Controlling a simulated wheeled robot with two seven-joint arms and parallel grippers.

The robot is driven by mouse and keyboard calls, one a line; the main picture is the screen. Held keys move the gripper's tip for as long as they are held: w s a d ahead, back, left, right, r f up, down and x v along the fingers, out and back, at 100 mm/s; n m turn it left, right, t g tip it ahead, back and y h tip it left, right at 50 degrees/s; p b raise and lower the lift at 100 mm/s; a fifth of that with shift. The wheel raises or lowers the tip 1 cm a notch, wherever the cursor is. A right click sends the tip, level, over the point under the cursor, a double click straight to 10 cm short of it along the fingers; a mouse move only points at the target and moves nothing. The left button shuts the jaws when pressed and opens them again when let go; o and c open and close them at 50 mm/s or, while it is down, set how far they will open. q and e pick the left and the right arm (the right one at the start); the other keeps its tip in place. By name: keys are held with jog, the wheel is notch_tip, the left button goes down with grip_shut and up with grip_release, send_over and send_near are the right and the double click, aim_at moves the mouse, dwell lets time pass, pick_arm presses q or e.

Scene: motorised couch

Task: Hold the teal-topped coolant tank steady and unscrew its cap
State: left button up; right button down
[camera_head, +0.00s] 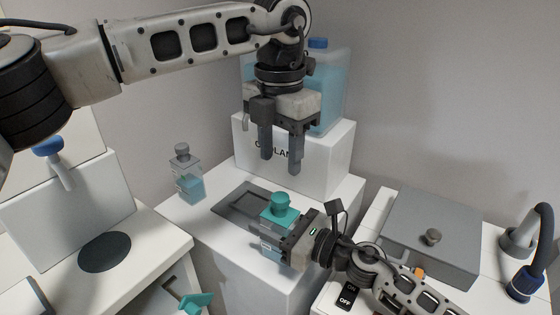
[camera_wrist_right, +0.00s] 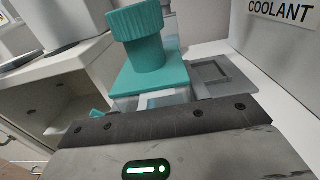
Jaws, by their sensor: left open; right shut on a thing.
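The teal-topped coolant tank (camera_head: 268,244) stands upright at the front of the middle white counter, beside a dark recessed tray. Its ribbed teal cap (camera_head: 280,199) sits on top; the cap (camera_wrist_right: 138,35) and teal lid (camera_wrist_right: 152,76) also show large in the right wrist view. My right gripper (camera_head: 280,240) is shut on the tank body from the right, below the lid. Its fingers mostly hide the lower body. My left gripper (camera_head: 280,162) points down, open and empty, above and slightly behind the cap, with a gap between them.
A grey-topped clear tank (camera_head: 186,178) stands at the counter's back left. The dark tray (camera_head: 240,202) is empty where visible. A white COOLANT box (camera_head: 328,160) with a large blue-capped container (camera_head: 335,85) stands behind. A grey lidded box (camera_head: 430,240) is at right.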

aim_at(280, 197)
pick_arm(q)
jog(key=m, duration=2.4)
jog(key=shift+m, duration=0.3)
jog(key=m, duration=0.4)
jog(key=shift+m, duration=0.3)
jog(key=m, duration=0.4)
jog(key=shift+m, duration=0.3)
jog(key=shift+f, duration=4.05)
